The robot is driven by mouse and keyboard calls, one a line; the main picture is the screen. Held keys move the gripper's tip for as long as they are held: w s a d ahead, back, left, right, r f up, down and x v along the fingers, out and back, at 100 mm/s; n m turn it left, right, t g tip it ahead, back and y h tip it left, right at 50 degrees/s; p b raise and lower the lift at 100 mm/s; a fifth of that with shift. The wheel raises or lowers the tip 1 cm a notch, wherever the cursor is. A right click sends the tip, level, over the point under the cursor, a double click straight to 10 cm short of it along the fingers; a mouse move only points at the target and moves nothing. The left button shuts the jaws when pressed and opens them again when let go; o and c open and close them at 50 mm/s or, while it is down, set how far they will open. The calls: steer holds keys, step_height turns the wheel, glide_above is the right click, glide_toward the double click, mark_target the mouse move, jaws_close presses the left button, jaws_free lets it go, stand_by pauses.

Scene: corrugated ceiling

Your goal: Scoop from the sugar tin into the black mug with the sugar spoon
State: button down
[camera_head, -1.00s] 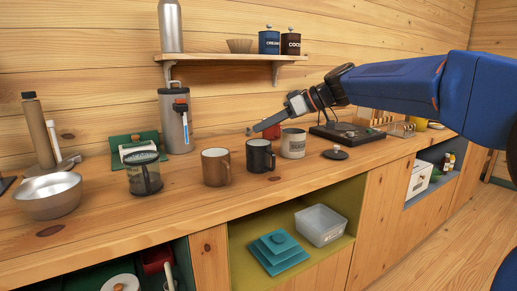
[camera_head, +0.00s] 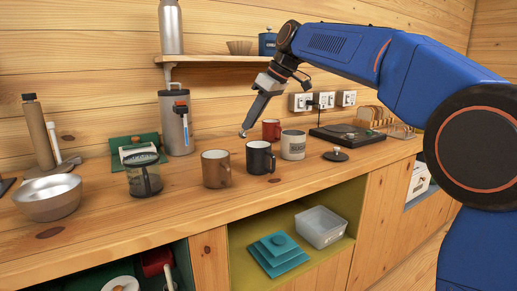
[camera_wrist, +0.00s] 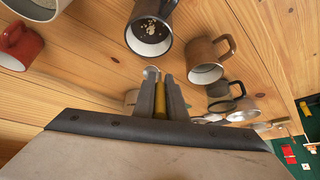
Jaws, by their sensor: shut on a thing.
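The black mug (camera_head: 260,157) stands upright on the counter. In the wrist view it (camera_wrist: 140,38) is open towards me, with pale granules inside on its dark bottom. The sugar tin (camera_head: 293,146), a pale labelled can, stands just right of the mug; part of it (camera_wrist: 36,8) shows at the wrist view's top left. My gripper (camera_head: 250,121) points steeply down above the counter behind the black mug. It is shut on the sugar spoon, whose yellowish handle (camera_wrist: 161,101) lies between the fingers. The spoon's small bowl (camera_wrist: 151,73) sticks out past the fingertips, clear of the mug; its contents cannot be made out.
A brown mug (camera_head: 215,168) stands left of the black mug. A red mug (camera_head: 271,130) stands behind it, near my gripper. A dark lid (camera_head: 335,155) lies right of the tin. A glass jar (camera_head: 143,175) and metal bowl (camera_head: 50,196) stand further left. A shelf (camera_head: 205,59) is above.

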steer(key=shift+w+a+f+h, duration=0.15)
steer(key=shift+a+h, duration=0.15)
steer(key=shift+a, duration=0.25)
steer(key=w+a+g+h+b, duration=0.1)
steer(key=a+h, duration=0.4)
steer(key=a, duration=0.2)
steer(key=shift+w+a, duration=0.25)
